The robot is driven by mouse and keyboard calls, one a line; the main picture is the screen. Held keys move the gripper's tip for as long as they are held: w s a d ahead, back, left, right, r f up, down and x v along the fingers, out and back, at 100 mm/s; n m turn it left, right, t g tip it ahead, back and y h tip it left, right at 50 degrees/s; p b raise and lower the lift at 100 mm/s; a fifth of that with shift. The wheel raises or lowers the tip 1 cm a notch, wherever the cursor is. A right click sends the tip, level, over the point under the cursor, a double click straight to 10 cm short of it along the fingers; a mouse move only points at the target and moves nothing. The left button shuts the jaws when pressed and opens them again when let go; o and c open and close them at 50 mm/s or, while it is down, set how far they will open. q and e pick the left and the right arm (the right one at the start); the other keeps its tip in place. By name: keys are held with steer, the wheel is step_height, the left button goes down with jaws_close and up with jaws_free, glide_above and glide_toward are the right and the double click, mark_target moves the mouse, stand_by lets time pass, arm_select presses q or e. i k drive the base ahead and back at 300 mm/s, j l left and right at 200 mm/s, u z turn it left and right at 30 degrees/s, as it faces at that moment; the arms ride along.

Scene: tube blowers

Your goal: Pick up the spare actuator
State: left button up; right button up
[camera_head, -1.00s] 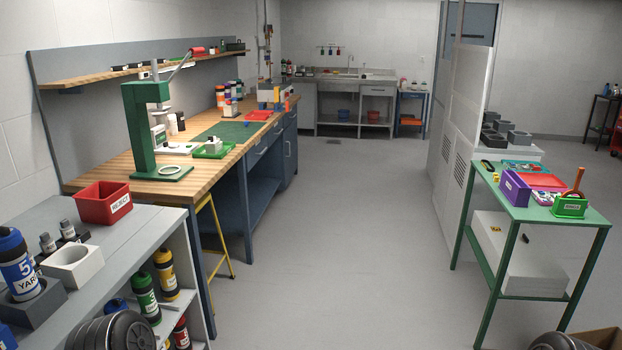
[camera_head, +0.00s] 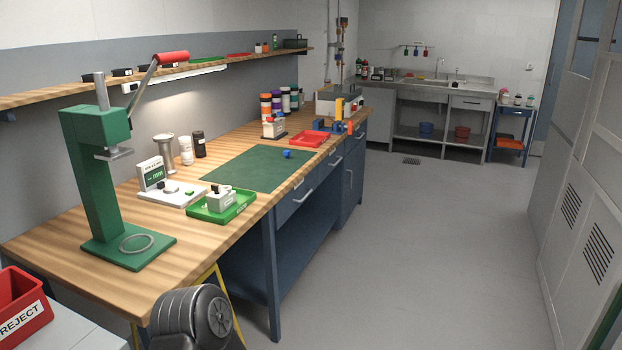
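I cannot tell for certain which thing is the spare actuator. A small pale block with a dark top (camera_head: 221,197) sits in a green tray (camera_head: 201,212) near the front edge of the wooden workbench. A similar pale block with a dark top (camera_head: 273,127) stands farther back, beside the several coloured tubes. A black rounded part of my own arm shows at the bottom. Neither of my grippers is in view.
A green press (camera_head: 88,190) stands on the near end of the workbench (camera_head: 60,262). A gauge (camera_head: 151,174), a green mat (camera_head: 258,168) and a red tray (camera_head: 308,139) are on it. A red REJECT bin (camera_head: 18,305) is at lower left. The floor (camera_head: 420,250) at right is clear.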

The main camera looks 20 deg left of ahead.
mark_target(219, 203)
steer(key=i+u, duration=0.15)
steer(key=i, duration=0.45)
steer(key=i+l+u, duration=0.15)
steer(key=i, duration=0.5)
steer(key=i+l+u, duration=0.1)
steer(key=i+l, duration=0.15)
steer(key=i, duration=0.35)
steer(key=i+l+u, duration=0.2)
steer(key=i+u, duration=0.2)
steer(key=i+l+u, duration=0.8)
steer(key=k+j, duration=0.1)
